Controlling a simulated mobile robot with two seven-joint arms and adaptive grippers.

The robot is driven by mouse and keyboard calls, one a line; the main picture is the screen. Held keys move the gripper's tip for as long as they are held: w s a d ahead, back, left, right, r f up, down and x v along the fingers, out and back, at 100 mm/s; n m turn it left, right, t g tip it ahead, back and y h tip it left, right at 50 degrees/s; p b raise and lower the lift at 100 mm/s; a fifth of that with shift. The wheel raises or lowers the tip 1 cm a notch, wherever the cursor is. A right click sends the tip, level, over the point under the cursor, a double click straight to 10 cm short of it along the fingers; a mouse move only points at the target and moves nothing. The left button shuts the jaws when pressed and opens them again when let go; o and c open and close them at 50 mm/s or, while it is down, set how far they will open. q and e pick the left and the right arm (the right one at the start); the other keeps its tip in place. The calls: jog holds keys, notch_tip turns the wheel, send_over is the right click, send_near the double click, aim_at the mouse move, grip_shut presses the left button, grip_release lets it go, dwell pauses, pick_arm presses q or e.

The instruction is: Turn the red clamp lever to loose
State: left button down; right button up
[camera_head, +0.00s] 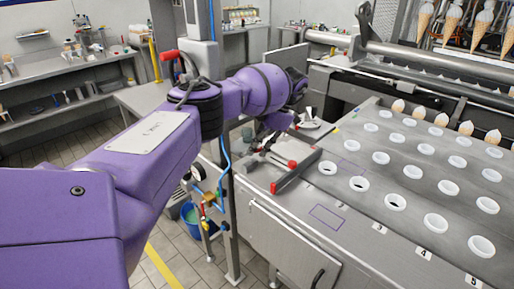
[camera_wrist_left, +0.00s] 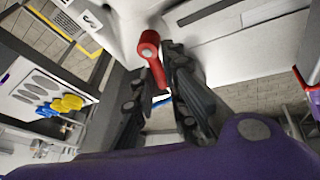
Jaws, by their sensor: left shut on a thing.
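The red clamp lever (camera_wrist_left: 152,62) shows in the left wrist view, with a round end at the top and its shank running down between the fingers. My left gripper (camera_wrist_left: 158,76) is shut on this shank, one dark finger on each side. The lower part of the lever is partly hidden by the fingers. In the head view my purple left arm reaches over to the machine's near corner; its own wrist and forearm hide much of the gripper there. My right gripper shows in neither view.
The table carries rows of white ring holders (camera_head: 395,202). Several cones (camera_head: 465,128) stand along its far side. Valves with a blue hose (camera_head: 209,199) are below the arm.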

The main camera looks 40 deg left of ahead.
pick_arm(q)
jog(key=shift+w+r+n+g+h+b, duration=0.15)
jog(key=shift+n+b, duration=0.1)
jog(key=shift+n, duration=0.35)
jog(key=shift+w+r+n+g+h+b, duration=0.15)
jog(key=shift+n+b, duration=0.1)
jog(key=shift+n, duration=0.35)
jog(key=shift+s, duration=0.1)
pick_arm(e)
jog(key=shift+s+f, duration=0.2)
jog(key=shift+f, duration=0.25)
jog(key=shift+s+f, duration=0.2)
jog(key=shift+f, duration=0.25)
pick_arm(q)
jog(key=shift+r+n, duration=0.1)
jog(key=shift+n, duration=0.3)
jog(key=c, duration=1.8)
grip_release()
jog(key=shift+f, duration=0.25)
jog(key=shift+d, duration=0.15)
jog(key=shift+s, duration=0.1)
